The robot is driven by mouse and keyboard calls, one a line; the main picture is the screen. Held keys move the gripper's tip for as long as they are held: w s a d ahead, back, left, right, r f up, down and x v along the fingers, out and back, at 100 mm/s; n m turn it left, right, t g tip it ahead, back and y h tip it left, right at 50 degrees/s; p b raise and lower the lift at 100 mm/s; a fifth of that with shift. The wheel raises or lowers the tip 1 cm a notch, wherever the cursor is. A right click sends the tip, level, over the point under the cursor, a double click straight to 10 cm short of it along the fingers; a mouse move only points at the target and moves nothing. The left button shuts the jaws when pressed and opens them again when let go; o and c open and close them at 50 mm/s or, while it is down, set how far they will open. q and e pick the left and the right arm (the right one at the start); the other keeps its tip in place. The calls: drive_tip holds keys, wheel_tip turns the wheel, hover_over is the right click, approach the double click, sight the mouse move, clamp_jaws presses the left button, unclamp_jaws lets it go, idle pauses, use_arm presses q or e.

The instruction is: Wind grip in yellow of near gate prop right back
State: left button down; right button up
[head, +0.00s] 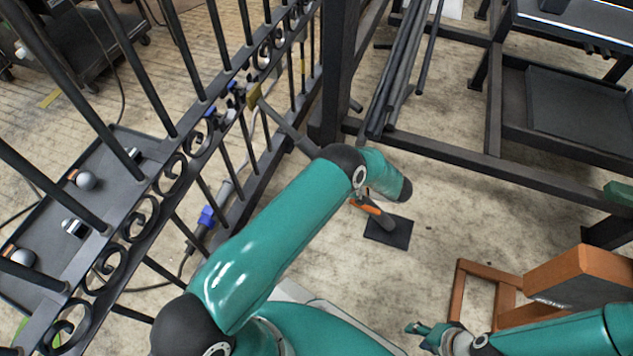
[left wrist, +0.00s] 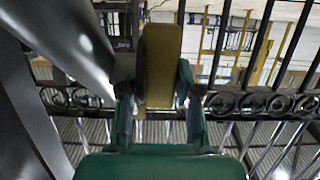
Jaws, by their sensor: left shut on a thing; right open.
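In the left wrist view a dull yellow block, the yellow grip (left wrist: 161,65), stands upright between the fingers of my left gripper (left wrist: 160,110), which is shut on it. In the head view a yellow piece (head: 253,96) sits at the gate's scroll rail, at the end of a grey rod (head: 288,130). I cannot tell if it is the same yellow. My left arm covers the rod's other end, and my left gripper is hidden there. The dark gate (head: 167,177) has bars and scrolls. My right gripper (head: 420,329) is open and empty at the lower right.
A grey rod with a blue collar (head: 207,216) leans near the gate's foot. A dark tray (head: 112,225) lies beyond the bars. An orange-handled tool (head: 371,208) is at a black plate (head: 391,232). A dark frame (head: 450,152) and orange-brown blocks (head: 580,277) stand right.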

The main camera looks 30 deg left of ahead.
use_arm(q)
drive_tip(key=shift+d+f+y+b, duration=0.2)
drive_tip(key=shift+y+b, duration=0.1)
drive_tip(key=shift+b, duration=0.1)
drive_tip(key=shift+s, duration=0.1)
drive_tip(key=shift+a, duration=0.1)
drive_tip(key=c, duration=1.1)
unclamp_jaws()
drive_tip(key=shift+r, duration=0.1)
drive_tip(key=v, duration=1.2)
